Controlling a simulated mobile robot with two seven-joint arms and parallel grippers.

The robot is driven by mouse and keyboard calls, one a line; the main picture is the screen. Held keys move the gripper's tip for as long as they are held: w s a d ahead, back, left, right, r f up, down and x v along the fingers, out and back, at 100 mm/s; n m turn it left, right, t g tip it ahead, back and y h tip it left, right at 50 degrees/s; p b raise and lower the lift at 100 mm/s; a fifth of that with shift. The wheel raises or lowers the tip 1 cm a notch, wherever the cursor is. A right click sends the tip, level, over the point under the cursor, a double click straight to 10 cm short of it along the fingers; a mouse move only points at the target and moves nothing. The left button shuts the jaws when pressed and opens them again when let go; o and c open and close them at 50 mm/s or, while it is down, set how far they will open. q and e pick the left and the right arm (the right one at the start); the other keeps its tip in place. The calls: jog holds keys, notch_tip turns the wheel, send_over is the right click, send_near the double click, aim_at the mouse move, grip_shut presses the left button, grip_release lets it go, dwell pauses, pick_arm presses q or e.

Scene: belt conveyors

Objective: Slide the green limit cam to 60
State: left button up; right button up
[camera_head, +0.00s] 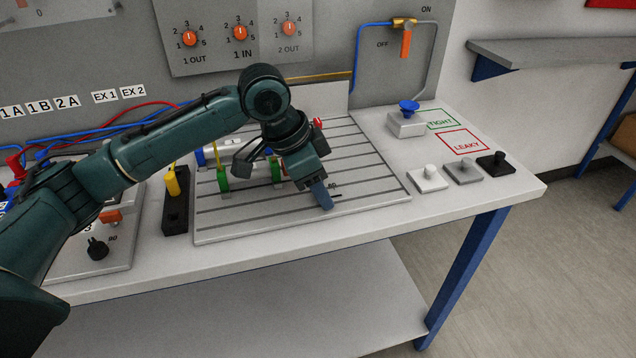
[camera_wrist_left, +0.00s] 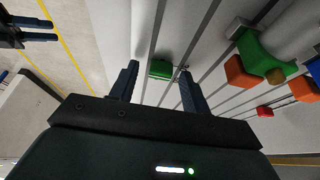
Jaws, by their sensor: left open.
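The green limit cam (camera_wrist_left: 160,69) is a small green block by a thin rail slot in the left wrist view, lying between my left fingertips as seen there. I cannot tell whether the fingers touch it. My left gripper (camera_head: 324,201) is open and points down at the right part of the grooved plate; its two fingers (camera_wrist_left: 159,70) stand apart in the wrist view. The cam is hidden behind the gripper in the head view. A small dark scale mark (camera_head: 335,186) shows beside the fingers, too small to read surely. My right gripper (camera_wrist_left: 40,30) appears at the wrist view's upper left, fingers apart.
The grooved plate (camera_head: 230,228) carries a cylinder on green brackets (camera_head: 223,180) left of my gripper. A black block with a yellow plunger (camera_head: 173,183) stands at its left. Grey and black knobs (camera_head: 464,170) sit to the right. The plate's front strip is clear.

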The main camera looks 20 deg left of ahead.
pick_arm(q)
grip_shut()
pick_arm(e)
jog(key=shift+f, duration=0.1)
dwell(0.3)
pick_arm(q)
jog(key=shift+w+d+r+p, duration=0.1)
jog(key=shift+d+r+p, duration=0.1)
jog(key=shift+p, duration=0.2)
jog(key=shift+w+d+r+p, duration=0.1)
jog(key=shift+w+d+p, duration=0.45)
jog(key=shift+d+p, duration=0.45)
jog(key=shift+w+d+p, duration=0.1)
jog(key=shift+w+p, duration=0.15)
jog(key=shift+p, duration=0.05)
jog(key=shift+d+f, duration=0.1)
jog(key=shift+f, duration=0.1)
pick_arm(e)
jog(key=shift+w+a+r+n+g, duration=0.1)
jog(key=shift+a+r+n+g, duration=0.1)
jog(key=shift+r+n+g, duration=0.15)
jog(key=shift+r, duration=0.1)
